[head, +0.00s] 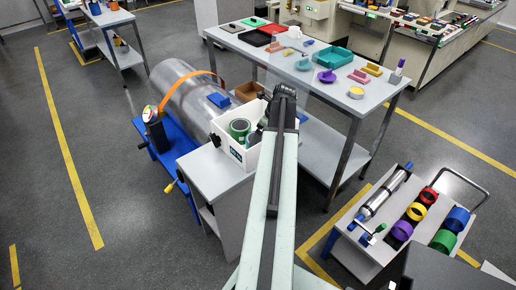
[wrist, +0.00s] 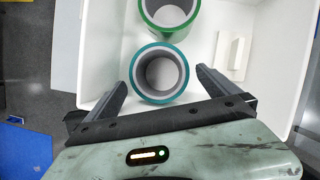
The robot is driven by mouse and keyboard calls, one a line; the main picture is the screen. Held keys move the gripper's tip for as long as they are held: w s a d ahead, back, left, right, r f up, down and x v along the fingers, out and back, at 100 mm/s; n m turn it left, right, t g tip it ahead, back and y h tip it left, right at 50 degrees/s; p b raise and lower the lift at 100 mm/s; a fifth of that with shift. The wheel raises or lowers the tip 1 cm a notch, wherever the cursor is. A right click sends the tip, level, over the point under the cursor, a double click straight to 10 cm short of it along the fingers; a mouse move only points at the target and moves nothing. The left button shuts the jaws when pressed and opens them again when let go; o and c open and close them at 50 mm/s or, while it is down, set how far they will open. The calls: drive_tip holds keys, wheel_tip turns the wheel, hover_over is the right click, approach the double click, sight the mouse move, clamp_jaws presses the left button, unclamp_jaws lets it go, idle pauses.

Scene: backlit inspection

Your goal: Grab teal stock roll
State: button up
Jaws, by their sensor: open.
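The teal stock roll (wrist: 180,93) stands on end in a white bin (wrist: 108,50), its hollow core facing up in the wrist view. My gripper (wrist: 166,66) is open, with one finger on each side of the roll; whether either finger touches it I cannot tell. A green roll (wrist: 190,28) stands just beyond it, close to or touching it. In the head view the white bin (head: 236,154) sits on a grey cabinet, and my gripper (head: 284,92) is over its right side, fingertips hard to see. Rolls show inside, partly hidden by the bin and arm.
The bin walls rise close around the rolls. A large metal cylinder (head: 187,92) lies behind the bin on a blue stand. A grey table (head: 335,98) with colored parts stands behind. A cart (head: 400,225) with colored rolls is at right. Floor at left is clear.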

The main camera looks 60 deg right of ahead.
drive_tip(key=b+x, duration=0.4)
drive_tip(key=x, duration=0.1)
drive_tip(key=shift+s+f, duration=0.1)
drive_tip(key=shift+f, duration=0.05)
drive_tip(key=shift+r, duration=0.2)
drive_tip(key=c, duration=1.5)
drive_tip(key=shift+r, duration=0.15)
wheel_tip(320, 180, up, 18)
drive_tip(key=p, duration=1.8)
